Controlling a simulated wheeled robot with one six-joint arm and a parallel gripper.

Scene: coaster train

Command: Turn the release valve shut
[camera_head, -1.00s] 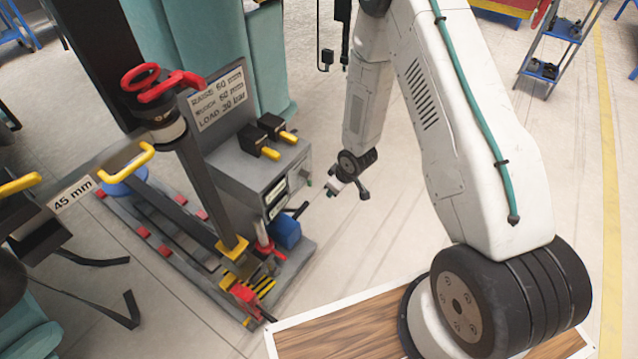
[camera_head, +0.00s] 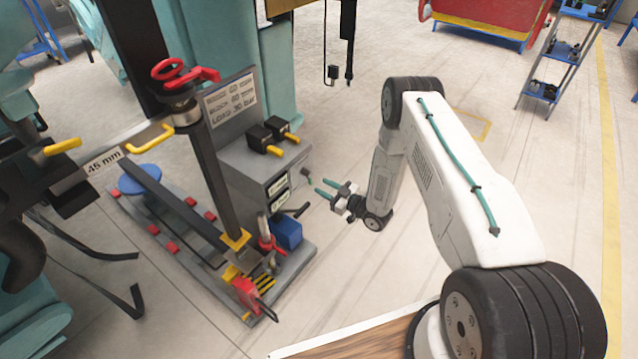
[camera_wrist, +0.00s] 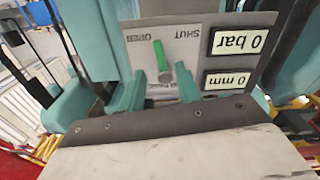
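The release valve is a green lever (camera_wrist: 160,58) on a grey panel (camera_wrist: 205,32) in the wrist view. The panel appears upside down there, and the lever's end lies beside the word OPEN, with SHUT to its right. The lever also shows small in the head view (camera_head: 307,176), at the right side of the grey control box (camera_head: 262,165). My gripper (camera_head: 321,186) is open, its two teal fingers pointing left towards the valve. In the wrist view my gripper (camera_wrist: 158,76) has its fingers on either side of the lever's base; no contact is visible.
Displays on the panel read 0 bar (camera_wrist: 243,40) and 0 mm (camera_wrist: 228,80). Black boxes with yellow handles (camera_head: 271,136) top the control box. A red-handled post (camera_head: 205,170) and blue block (camera_head: 286,232) stand nearby.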

